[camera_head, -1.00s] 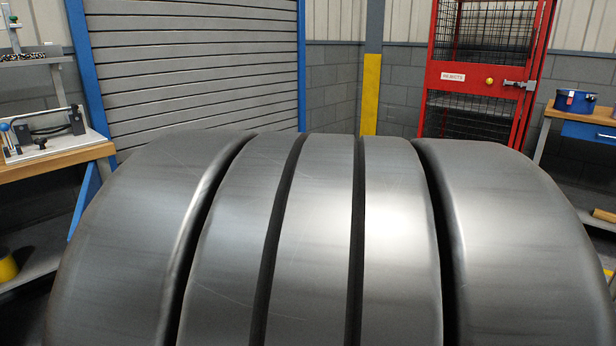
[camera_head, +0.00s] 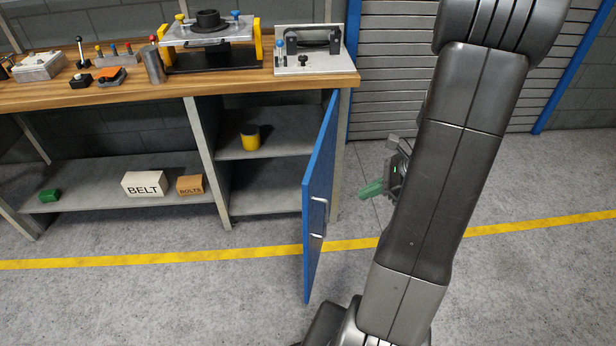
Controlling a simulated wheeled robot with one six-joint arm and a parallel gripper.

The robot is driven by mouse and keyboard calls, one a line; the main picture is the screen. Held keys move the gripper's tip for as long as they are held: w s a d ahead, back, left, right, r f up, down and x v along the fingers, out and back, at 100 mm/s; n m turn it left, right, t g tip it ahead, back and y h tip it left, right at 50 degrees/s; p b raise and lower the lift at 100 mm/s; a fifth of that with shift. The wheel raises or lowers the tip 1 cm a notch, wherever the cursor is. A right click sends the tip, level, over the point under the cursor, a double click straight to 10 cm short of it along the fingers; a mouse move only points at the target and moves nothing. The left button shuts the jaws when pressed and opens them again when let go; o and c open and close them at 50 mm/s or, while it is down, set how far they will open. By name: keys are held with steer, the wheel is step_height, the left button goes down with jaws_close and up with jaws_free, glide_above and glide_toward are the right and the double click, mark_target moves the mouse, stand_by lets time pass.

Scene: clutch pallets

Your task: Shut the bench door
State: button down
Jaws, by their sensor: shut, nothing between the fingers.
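The blue bench door (camera_head: 318,180) stands wide open, swung out toward me and seen nearly edge-on. A metal handle (camera_head: 319,217) is on its right-hand face. The bench's open cupboard (camera_head: 265,205) shows its shelf, with a yellow and dark cup-like thing (camera_head: 250,137) on it. My gripper (camera_head: 371,188), with green fingertips, is to the right of the door and apart from it in the picture. It is shut and empty. My arm hides part of the gripper.
The wooden bench top (camera_head: 120,97) carries fixtures and several small tools. A BELT box (camera_head: 144,184), a BOLTS box (camera_head: 190,186) and a green block (camera_head: 49,195) sit on the lower shelf. Grey floor with a yellow line (camera_head: 150,259) is clear before the bench.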

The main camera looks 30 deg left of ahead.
glide_toward(310, 205)
steer(key=x, duration=0.5)
steer(key=shift+d+f+b, duration=0.35)
steer(key=shift+d+b, duration=0.05)
steer(key=shift+a, duration=0.65)
